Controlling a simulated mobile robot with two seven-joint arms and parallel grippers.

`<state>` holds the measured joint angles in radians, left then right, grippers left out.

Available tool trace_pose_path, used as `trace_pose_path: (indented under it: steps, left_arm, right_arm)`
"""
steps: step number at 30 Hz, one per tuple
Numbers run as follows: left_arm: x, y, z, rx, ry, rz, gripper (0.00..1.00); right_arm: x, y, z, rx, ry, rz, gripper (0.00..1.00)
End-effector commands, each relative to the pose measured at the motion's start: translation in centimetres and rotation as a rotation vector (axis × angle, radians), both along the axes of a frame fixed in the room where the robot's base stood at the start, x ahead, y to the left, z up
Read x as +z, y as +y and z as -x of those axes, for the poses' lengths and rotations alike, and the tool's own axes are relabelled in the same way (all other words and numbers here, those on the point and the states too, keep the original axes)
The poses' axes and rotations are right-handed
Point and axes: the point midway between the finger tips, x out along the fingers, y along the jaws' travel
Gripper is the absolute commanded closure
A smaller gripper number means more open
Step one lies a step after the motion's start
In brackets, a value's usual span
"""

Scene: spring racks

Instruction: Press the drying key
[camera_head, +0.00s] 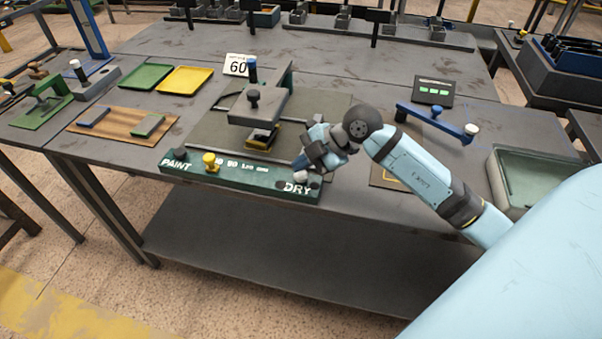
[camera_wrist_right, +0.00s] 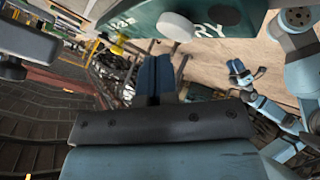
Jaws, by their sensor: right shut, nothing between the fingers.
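A dark green control panel (camera_head: 240,174) runs along the table's front edge, lettered PAINT at its left end and DRY at its right. A white round key (camera_head: 300,176) stands by the DRY lettering; it also shows at the top of the right wrist view (camera_wrist_right: 175,26). A yellow knob (camera_head: 209,159) stands near PAINT. My right gripper (camera_head: 306,163) is shut and empty, close behind and above the white key. In the right wrist view its blue fingers (camera_wrist_right: 156,72) are together, apart from the key in the picture. Contact cannot be told. My left gripper is not in view.
Green (camera_head: 147,77) and yellow (camera_head: 186,80) trays lie to the left. A blue-handled lever (camera_head: 432,119) and a small display (camera_head: 433,92) are to the right. The lower shelf is bare.

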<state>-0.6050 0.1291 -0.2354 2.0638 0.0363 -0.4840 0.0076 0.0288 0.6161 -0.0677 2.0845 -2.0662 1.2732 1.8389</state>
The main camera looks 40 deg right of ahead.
Motion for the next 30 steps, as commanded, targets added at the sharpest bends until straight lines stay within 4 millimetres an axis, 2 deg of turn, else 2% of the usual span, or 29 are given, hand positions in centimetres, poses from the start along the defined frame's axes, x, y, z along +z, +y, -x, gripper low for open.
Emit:
trace_pose_path:
  steps: [13,30]
  left_arm:
    - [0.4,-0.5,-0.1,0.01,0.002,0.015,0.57]
    - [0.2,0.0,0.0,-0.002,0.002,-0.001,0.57]
  right_arm:
    - [-0.9,0.0,0.0,0.0,0.0,0.0,1.0]
    - [-1.2,0.0,0.0,0.0,0.0,0.0,1.0]
